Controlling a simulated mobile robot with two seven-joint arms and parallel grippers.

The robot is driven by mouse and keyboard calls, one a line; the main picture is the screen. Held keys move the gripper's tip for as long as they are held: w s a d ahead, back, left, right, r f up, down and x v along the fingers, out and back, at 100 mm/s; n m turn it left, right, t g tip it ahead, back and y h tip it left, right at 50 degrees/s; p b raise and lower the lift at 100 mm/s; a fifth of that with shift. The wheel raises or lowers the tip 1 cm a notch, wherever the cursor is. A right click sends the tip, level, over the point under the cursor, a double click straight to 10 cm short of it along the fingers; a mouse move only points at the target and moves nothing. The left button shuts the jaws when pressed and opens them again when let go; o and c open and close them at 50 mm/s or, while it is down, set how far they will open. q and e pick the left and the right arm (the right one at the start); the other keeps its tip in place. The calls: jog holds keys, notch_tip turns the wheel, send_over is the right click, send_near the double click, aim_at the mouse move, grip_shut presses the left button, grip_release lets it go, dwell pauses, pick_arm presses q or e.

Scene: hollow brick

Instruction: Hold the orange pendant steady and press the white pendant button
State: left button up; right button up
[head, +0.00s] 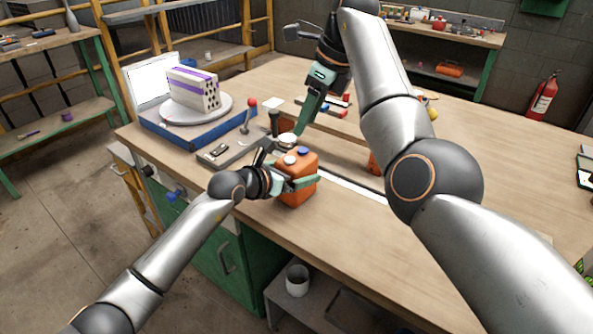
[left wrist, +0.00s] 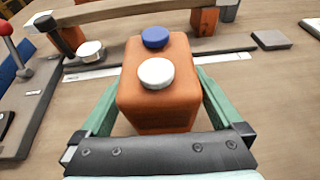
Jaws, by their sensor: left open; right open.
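The orange pendant (head: 298,189) stands upright on the workbench, with a white button (head: 290,160) and a blue button (head: 304,150) on top. My left gripper (head: 293,178) is open around it, one finger on each side. In the left wrist view the pendant (left wrist: 158,100) sits between the two green fingers, with the white button (left wrist: 156,73) nearer and the blue button (left wrist: 155,37) behind. Whether the fingers touch its sides is unclear. My right gripper (head: 302,125) is open and empty, pointing down above the bench behind the pendant. Its fingers partly overlap each other in view.
A hollow brick (head: 194,90) with purple bands sits on a round turntable (head: 190,112) on a blue base. The bench's right part (head: 500,160) is mostly clear.

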pick_arm(q)
grip_shut()
pick_arm(e)
grip_shut()
dwell(0.9)
dwell(1.4)
